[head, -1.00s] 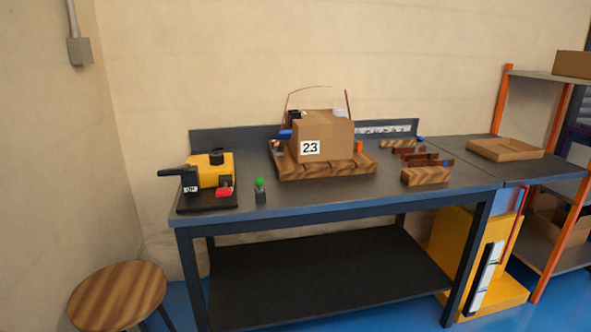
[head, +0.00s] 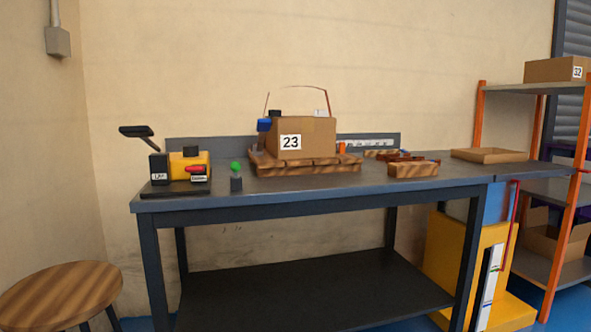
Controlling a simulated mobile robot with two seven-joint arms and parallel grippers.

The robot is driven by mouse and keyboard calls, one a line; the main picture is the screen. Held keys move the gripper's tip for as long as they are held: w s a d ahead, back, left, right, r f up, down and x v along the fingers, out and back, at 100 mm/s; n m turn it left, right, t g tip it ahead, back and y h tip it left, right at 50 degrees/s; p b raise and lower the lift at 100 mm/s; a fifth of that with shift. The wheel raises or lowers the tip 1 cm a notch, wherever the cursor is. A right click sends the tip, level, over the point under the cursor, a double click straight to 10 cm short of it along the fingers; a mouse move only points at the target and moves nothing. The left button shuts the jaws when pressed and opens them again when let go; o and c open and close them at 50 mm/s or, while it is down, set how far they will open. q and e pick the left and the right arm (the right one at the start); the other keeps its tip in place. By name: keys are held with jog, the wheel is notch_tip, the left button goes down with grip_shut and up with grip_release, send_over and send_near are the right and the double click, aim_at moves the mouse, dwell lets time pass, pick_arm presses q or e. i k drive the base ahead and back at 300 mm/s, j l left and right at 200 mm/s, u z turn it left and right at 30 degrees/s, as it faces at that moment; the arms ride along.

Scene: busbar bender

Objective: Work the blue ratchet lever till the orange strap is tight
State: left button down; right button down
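The cardboard box (head: 310,133) marked 23 stands on a small wooden pallet (head: 310,167) on the workbench. The blue ratchet lever (head: 264,125) shows at the box's upper left edge, beside a dark part on top. The thin orange strap (head: 298,87) rises in a loose arch well above the box top, apart from it. A small orange piece (head: 342,148) shows at the box's right side. The strap's run behind and under the box is hidden. Neither of my grippers is in view.
A yellow and black bending tool (head: 189,165) with a raised black handle stands at the bench's left end. A green-topped post (head: 236,177) is beside it. Wooden blocks (head: 413,170) lie right of the pallet. A stool (head: 60,293) stands at the lower left.

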aim_at(263, 126)
jog(key=z, duration=1.6)
jog(key=k+j, duration=0.1)
jog(key=j, duration=0.25)
jog(key=k+j, duration=0.1)
jog(key=j, duration=0.6)
jog(key=k, duration=0.05)
